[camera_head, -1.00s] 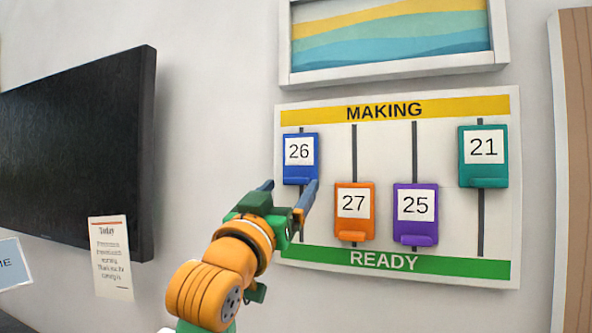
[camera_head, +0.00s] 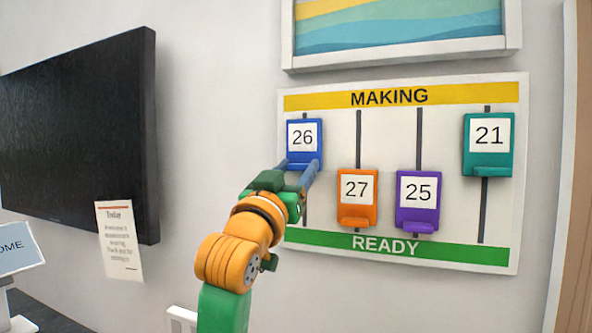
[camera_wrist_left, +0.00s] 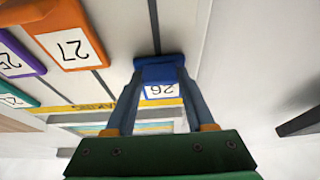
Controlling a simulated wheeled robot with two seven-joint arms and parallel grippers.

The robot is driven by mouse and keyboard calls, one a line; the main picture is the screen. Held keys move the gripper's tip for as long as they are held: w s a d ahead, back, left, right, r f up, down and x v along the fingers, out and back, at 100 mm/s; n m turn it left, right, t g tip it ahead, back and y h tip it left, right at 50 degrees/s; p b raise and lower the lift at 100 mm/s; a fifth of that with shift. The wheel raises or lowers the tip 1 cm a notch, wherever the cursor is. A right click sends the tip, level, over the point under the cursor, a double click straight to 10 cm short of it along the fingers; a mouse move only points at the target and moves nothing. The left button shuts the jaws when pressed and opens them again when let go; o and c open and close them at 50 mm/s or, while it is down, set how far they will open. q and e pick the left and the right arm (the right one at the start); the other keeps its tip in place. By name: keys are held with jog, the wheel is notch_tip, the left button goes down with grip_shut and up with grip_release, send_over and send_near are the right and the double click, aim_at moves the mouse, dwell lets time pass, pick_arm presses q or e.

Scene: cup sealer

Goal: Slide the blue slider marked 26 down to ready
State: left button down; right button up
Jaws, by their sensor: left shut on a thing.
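The blue slider marked 26 (camera_head: 304,135) is near the top of the leftmost track on the white board (camera_head: 518,170), under the yellow MAKING band (camera_head: 450,94). My left gripper (camera_head: 299,165) is shut on the lower lip of the blue slider. In the left wrist view both fingers (camera_wrist_left: 160,82) close on the sides of the blue slider (camera_wrist_left: 160,72), whose 26 label shows upside down between them. The green READY band (camera_head: 470,253) runs along the board's bottom. My right gripper is not in view.
The orange slider 27 (camera_head: 356,198) and purple slider 25 (camera_head: 417,200) sit low, near READY. The teal slider 21 (camera_head: 489,145) sits high. A black screen (camera_head: 75,130) and a paper note (camera_head: 119,240) are to the left. A framed picture (camera_head: 400,30) hangs above.

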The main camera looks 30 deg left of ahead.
pick_arm(q)
notch_tip(320, 180, down, 10)
jog(key=b, duration=0.8)
jog(key=shift+r, duration=0.25)
jog(key=shift+c, duration=1.2)
grip_release()
jog(key=b+v, duration=0.4)
jog(key=v, duration=0.3)
jog(key=shift+f, duration=0.1)
